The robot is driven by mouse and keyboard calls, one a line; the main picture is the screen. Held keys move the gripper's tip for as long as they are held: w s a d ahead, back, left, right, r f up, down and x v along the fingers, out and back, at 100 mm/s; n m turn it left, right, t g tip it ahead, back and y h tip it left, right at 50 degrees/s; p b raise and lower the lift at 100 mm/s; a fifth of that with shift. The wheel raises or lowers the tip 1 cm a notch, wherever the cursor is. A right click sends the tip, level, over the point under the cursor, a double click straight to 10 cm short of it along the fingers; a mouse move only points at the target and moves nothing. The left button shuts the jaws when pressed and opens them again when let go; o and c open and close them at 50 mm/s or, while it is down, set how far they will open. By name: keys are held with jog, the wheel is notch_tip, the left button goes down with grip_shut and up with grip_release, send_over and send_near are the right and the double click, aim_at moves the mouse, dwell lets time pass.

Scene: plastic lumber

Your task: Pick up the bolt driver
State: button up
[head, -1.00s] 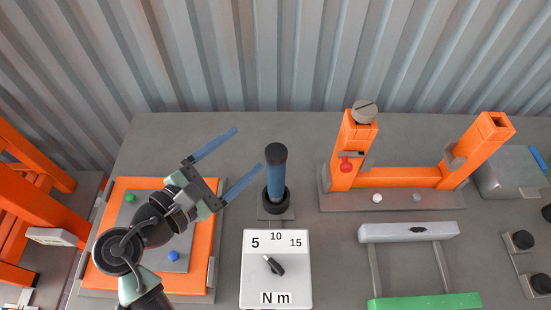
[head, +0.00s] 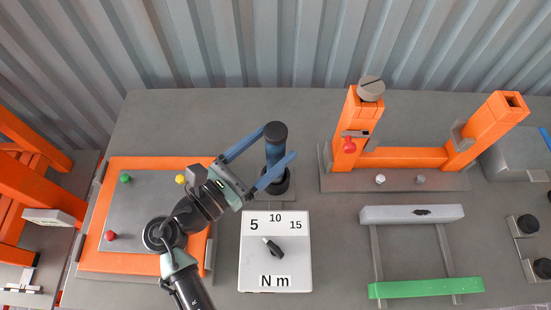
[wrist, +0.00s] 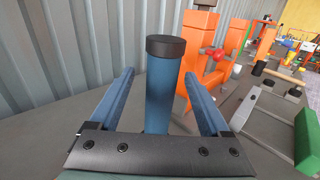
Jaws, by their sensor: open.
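The bolt driver (head: 276,150), a blue cylinder with a black cap, stands upright in a black round holder (head: 279,184) on the table. My gripper (head: 278,143) is open, with its two blue fingers spread on either side of the driver. In the wrist view the driver (wrist: 163,95) rises between the open fingers (wrist: 160,75), with a gap visible on each side. Its lower end is hidden there behind the gripper's dark body.
A white torque dial box (head: 290,260) lies in front of the holder. An orange frame (head: 405,157) stands to the right, behind a rack with a green bar (head: 425,288). An orange-bordered panel (head: 130,263) lies left, partly under my arm. Corrugated metal wall (head: 320,45) is behind.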

jog(key=x, duration=0.4)
jog(key=shift+w+d+f+p, duration=0.1)
jog(key=shift+d+f+p, duration=0.2)
jog(key=shift+c, duration=0.2)
grip_shut()
jog(key=shift+r, duration=0.1)
dwell(0.9)
